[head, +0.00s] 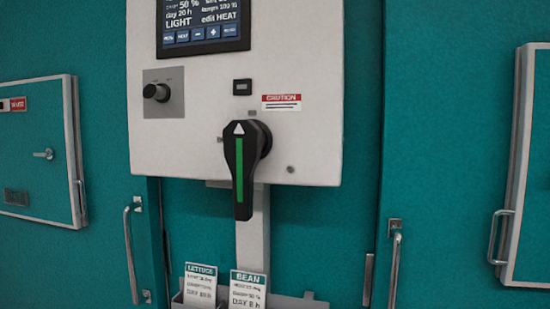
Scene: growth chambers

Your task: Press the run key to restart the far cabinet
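A pale control panel (210,110) is mounted on the teal wall in the head view. Its screen (203,24) shows "LIGHT", "day 20 h" and "edit HEAT", with the top edge cut off. A row of small blue keys (198,35) runs along the screen's bottom; a minus and a plus can be read, and the last key's label at the right is too small to read surely. A small black switch (242,87) and a black knob (157,92) sit below the screen. Neither of my grippers shows in the head view.
A large black rotary handle with a green stripe (240,170) juts from the panel, pointing down. Label cards for lettuce (200,286) and bean (248,288) stand in a holder below. Cabinet doors (38,150) with handles flank both sides; another door (530,170) is at right.

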